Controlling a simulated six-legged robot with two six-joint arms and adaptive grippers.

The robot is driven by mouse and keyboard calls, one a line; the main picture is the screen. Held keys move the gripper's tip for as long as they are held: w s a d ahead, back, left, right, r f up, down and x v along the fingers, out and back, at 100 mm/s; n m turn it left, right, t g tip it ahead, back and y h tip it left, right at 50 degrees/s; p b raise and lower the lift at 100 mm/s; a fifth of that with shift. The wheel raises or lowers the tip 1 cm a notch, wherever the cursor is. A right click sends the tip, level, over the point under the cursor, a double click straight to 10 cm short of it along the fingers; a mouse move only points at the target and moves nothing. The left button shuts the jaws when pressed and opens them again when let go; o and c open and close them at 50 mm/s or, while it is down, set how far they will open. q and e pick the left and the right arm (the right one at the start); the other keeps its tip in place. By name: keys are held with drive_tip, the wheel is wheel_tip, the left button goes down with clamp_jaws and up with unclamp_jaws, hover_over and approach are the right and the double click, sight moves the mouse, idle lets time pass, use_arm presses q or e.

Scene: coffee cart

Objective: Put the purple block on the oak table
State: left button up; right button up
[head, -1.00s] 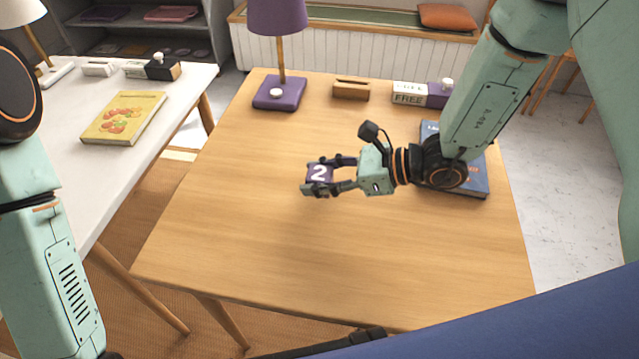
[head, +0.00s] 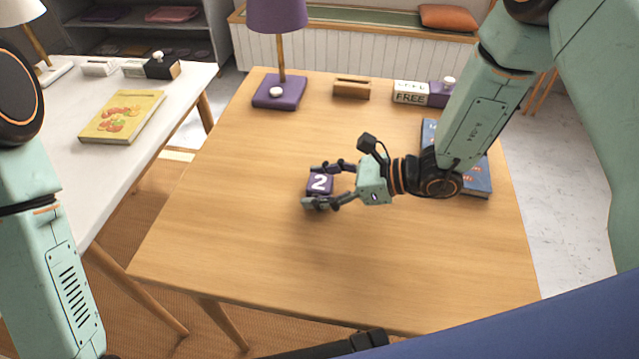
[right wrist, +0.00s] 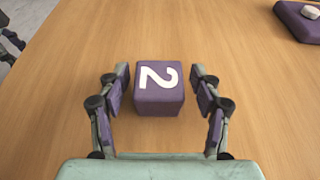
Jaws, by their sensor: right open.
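The purple block (head: 320,182), marked with a white 2, rests on the oak table (head: 230,230) near its middle. It also shows in the right wrist view (right wrist: 160,88), between the fingers with a gap on each side. My right gripper (head: 322,186) is open around the block, low over the table. Its fingers also show in the right wrist view (right wrist: 160,95), apart from the block. My left arm shows at the left edge of the head view, but its gripper is out of view.
A purple lamp (head: 279,92), a wooden holder (head: 351,89) and a FREE sign block (head: 410,94) stand along the table's back. A blue book (head: 476,178) lies under my right forearm. A white table (head: 190,82) with a yellow book (head: 122,117) is at left. The table's front is clear.

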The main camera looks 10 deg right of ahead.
drive_tip(key=shift+r, duration=0.1)
drive_tip(key=shift+w+r+p, duration=0.1)
drive_tip(key=shift+r+p, duration=0.1)
drive_tip(key=shift+p, duration=0.15)
drive_tip(key=p+v, duration=0.3)
drive_tip(key=v, duration=0.8)
drive_tip(key=shift+s+d, duration=0.3)
drive_tip(key=shift+d, duration=0.1)
drive_tip(key=shift+c, duration=0.2)
idle(0.6)
